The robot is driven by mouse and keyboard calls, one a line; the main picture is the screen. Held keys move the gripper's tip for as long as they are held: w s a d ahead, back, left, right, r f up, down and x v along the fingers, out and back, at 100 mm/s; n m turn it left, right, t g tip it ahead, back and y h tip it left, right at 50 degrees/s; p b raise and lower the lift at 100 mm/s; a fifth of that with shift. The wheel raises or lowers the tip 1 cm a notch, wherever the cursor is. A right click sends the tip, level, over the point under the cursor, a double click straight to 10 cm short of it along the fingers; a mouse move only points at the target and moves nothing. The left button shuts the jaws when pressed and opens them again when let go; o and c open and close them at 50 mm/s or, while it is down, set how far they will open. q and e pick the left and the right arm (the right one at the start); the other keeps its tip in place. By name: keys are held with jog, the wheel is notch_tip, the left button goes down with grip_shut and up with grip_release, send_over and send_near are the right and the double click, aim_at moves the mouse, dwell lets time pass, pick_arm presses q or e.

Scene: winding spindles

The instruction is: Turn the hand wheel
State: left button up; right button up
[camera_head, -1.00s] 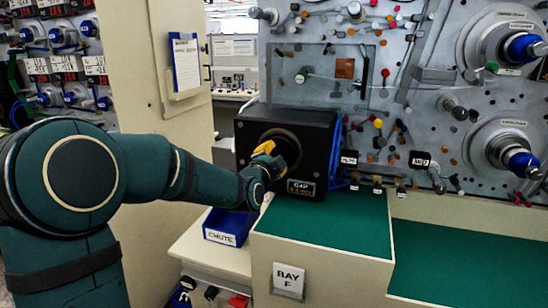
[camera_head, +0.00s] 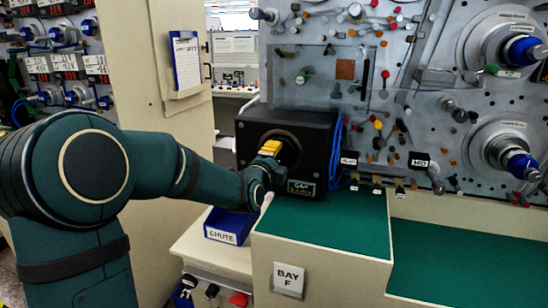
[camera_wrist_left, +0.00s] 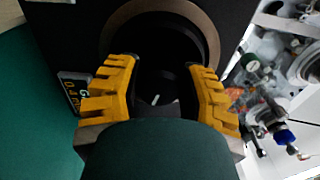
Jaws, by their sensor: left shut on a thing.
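The black box (camera_head: 312,130) stands on the green-topped bench, with a dark round opening ringed in brown on its front. The hand wheel (camera_wrist_left: 160,84) looks like a dark round part inside that ring, seen best in the left wrist view. My left gripper (camera_head: 271,147) reaches the box front from the left. In the left wrist view, its yellow fingers (camera_wrist_left: 160,66) lie on either side of the dark wheel, shut on it. The wheel's edges are hard to make out against the dark box. My right gripper is not in view.
A blue bin (camera_head: 231,225) labelled CHUTE sits left of the box. A grey panel (camera_head: 420,75) with several knobs and spindles rises behind and to the right. The green bench top (camera_head: 330,230) in front of the box is clear.

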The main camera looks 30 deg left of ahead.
pick_arm(q)
jog(key=shift+r, duration=0.15)
jog(key=o, duration=1.2)
jog(key=shift+w, duration=0.1)
jog(key=v, duration=1.2)
